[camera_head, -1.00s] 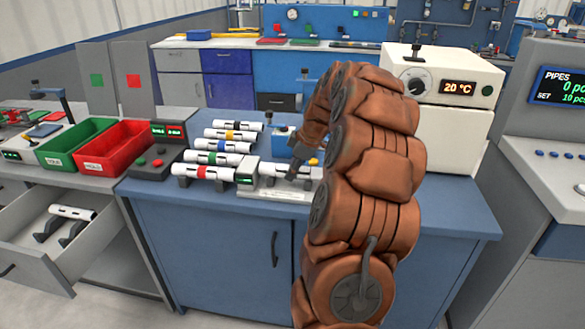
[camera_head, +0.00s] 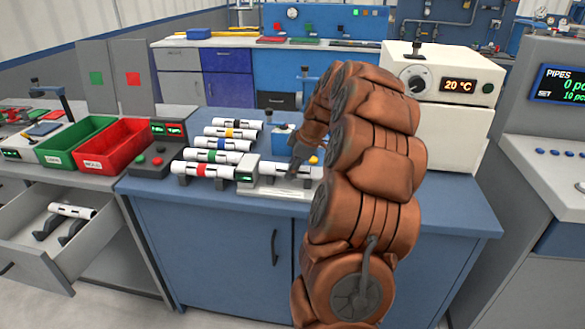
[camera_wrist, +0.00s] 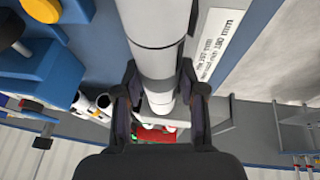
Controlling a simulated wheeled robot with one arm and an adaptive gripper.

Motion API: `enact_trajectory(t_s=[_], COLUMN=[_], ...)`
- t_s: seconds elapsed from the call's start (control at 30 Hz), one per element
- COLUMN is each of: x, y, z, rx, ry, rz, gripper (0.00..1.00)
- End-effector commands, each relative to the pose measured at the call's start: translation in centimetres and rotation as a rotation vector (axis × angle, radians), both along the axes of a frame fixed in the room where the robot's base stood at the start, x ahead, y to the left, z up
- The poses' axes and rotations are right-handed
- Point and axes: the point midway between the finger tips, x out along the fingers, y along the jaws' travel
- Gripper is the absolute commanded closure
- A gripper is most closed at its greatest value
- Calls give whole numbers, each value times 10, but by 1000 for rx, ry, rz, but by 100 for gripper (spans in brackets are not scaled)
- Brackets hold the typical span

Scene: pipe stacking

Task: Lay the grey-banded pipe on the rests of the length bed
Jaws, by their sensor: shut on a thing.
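In the wrist view my gripper (camera_wrist: 160,95) is shut on a white pipe (camera_wrist: 150,28), one finger on each side. Grey shading and a dark ring show on this pipe, but its band is partly hidden by the fingers. In the head view the pipe (camera_head: 275,170) lies lengthwise along the bed, right at or just over it. I cannot tell whether it touches the rests, which are mostly hidden.
Several colour-banded pipes (camera_head: 216,158) lie in a rack left of the bed. Green (camera_head: 75,142) and red (camera_head: 112,146) bins are farther left. An open drawer (camera_head: 30,249) holds another pipe (camera_head: 72,211). A white oven (camera_head: 445,90) stands right.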

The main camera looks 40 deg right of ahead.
Motion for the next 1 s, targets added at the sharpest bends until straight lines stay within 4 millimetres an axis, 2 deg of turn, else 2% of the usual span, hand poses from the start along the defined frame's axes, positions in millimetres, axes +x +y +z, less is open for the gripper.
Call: enact_trajectory(t_s=[0.33,0.37,0.6,1.0], x=[0,0,0,-1], y=[0,0,0,-1], z=[-4,-4,-4,0], rx=[0,0,0,-1], ry=[0,0,0,-1], rz=[0,0,0,0], gripper=[97,57,32,31])
